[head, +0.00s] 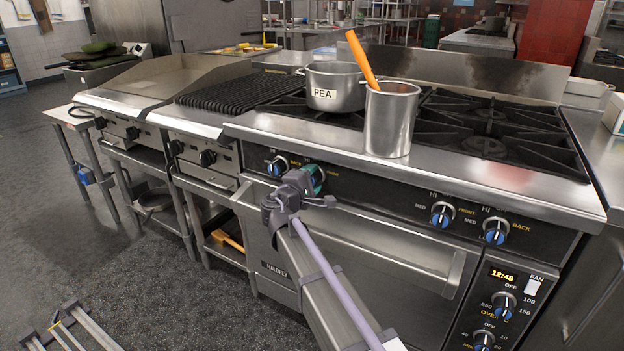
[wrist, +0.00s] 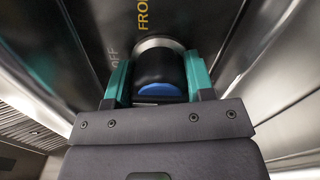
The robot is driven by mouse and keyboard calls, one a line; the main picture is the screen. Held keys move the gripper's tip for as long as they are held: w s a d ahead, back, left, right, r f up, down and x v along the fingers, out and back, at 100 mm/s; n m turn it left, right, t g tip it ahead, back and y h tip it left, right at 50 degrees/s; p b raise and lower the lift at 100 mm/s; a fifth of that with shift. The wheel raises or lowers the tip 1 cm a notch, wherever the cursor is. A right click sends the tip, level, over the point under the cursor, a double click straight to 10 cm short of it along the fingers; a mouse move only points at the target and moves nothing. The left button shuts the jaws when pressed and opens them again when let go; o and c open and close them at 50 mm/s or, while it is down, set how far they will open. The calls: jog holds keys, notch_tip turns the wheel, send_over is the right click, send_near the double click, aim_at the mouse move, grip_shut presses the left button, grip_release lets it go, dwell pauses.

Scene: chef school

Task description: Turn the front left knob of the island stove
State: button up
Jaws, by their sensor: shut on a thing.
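The island stove (head: 470,180) has a row of black knobs with blue faces along its front panel. My gripper (head: 312,178) is at the second knob from the left, and its body hides most of that knob in the head view. In the wrist view, the knob (wrist: 156,68) is black with a blue patch, beside yellow lettering that begins "FRO" and a grey "OFF". The teal fingers of my gripper (wrist: 157,80) are on either side of the knob, shut on it.
The neighbouring left knob (head: 278,166) is close to my gripper. A pot marked "PEA" (head: 335,90) and a steel container (head: 390,120) with an orange-handled utensil stand on the stove above. The oven handle (head: 452,274) juts out below right.

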jog(key=o, duration=0.9)
jog(key=v, duration=1.1)
